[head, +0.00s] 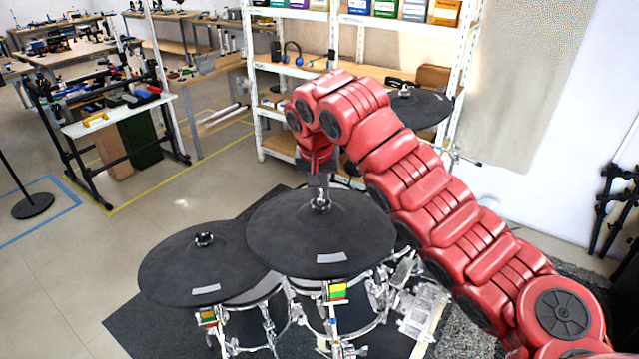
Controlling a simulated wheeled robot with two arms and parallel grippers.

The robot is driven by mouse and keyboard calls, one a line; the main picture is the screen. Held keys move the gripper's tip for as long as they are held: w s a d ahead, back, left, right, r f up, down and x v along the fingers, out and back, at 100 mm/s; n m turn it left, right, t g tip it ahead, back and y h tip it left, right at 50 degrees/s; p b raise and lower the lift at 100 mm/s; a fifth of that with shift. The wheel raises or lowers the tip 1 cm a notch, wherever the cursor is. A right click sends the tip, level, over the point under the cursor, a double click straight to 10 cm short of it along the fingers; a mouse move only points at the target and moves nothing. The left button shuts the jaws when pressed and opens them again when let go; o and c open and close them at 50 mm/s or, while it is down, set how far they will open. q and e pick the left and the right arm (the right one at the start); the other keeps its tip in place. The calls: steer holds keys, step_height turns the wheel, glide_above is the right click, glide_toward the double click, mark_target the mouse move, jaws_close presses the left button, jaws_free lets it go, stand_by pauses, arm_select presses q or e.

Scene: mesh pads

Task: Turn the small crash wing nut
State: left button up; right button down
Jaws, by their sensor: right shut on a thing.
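A black cymbal pad (300,240) with a grey label sits in the middle of the drum kit. A small silver wing nut (320,203) stands on the post at its centre. My right gripper (319,188) points down from above at the end of the red arm and is shut on the top of the wing nut. The fingertips are small and dark in this view, so the exact grip is hard to see. My left gripper is not in view.
A second black cymbal (190,275) with its own nut (204,239) lies to the left, close to the middle one. A third cymbal (425,110) stands behind my arm. Drums and chrome stands are below. A white shelf (258,100) is behind; open floor lies left.

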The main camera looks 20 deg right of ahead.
steer(key=m, duration=0.1)
steer(key=m+p, duration=0.1)
steer(key=m+h+p, duration=0.1)
steer(key=shift+a+r+g, duration=0.1)
steer(key=shift+a+g, duration=0.15)
steer(key=shift+g, duration=0.15)
steer(key=shift+m+g+h+p, duration=0.4)
steer(key=shift+m+p, duration=0.3)
steer(key=shift+m, duration=0.9)
steer(key=shift+f, duration=0.2)
steer(key=c, duration=1.1)
jaws_free()
steer(key=shift+a, duration=0.1)
steer(key=shift+c, duration=0.2)
steer(key=shift+o, duration=1)
steer(key=shift+r, duration=0.1)
